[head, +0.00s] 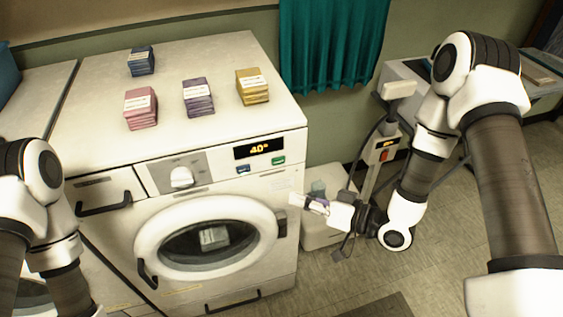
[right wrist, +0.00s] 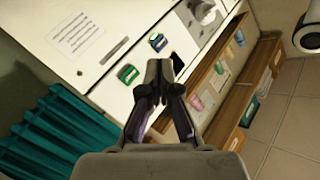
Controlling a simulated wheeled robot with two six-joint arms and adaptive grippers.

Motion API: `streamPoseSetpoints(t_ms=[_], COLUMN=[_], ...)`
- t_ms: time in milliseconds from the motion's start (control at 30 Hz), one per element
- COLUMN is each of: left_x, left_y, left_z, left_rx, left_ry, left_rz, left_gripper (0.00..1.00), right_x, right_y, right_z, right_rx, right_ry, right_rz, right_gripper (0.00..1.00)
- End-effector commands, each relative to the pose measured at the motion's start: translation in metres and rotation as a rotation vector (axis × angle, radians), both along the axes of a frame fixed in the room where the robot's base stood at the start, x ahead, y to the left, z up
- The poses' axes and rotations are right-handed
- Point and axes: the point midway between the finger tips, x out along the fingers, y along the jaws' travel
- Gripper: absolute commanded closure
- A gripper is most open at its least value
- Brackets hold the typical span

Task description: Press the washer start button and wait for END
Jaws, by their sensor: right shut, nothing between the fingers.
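The washer (head: 115,232) is white with a round door (head: 150,240); a pale grey item shows behind its glass. Below the display are a blue button (head: 243,170) and a green button (head: 278,161). In the right wrist view the green button (right wrist: 127,74) and blue button (right wrist: 157,42) lie beyond my fingertips. My right gripper (head: 297,200) is shut and empty, low and to the right of the green button in the head view, apart from both buttons. My left gripper is out of view; only my left arm shows.
A knob (head: 181,178) is left of the display. Pink (head: 141,108), purple (head: 198,97), yellow (head: 252,86) and blue (head: 141,61) stacks sit on the washer top. A teal curtain (head: 333,40) hangs behind. A stand (head: 381,158) is right of my right gripper.

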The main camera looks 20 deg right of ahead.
Motion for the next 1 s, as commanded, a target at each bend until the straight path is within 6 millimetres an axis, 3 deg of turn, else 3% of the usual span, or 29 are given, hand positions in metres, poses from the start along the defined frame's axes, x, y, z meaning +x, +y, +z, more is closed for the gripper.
streamPoseSetpoints(t_ms=[600, 1000], left_x=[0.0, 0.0], left_y=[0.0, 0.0], left_z=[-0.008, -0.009], left_rx=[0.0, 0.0], left_ry=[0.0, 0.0], left_rz=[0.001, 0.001], left_gripper=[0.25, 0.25], right_x=[0.077, 0.085], right_y=[0.003, 0.003], right_z=[-0.001, 0.0], right_rx=[-0.001, 0.0], right_ry=[-0.003, 0.0], right_rz=[0.001, 0.0], right_gripper=[1.0, 1.0])
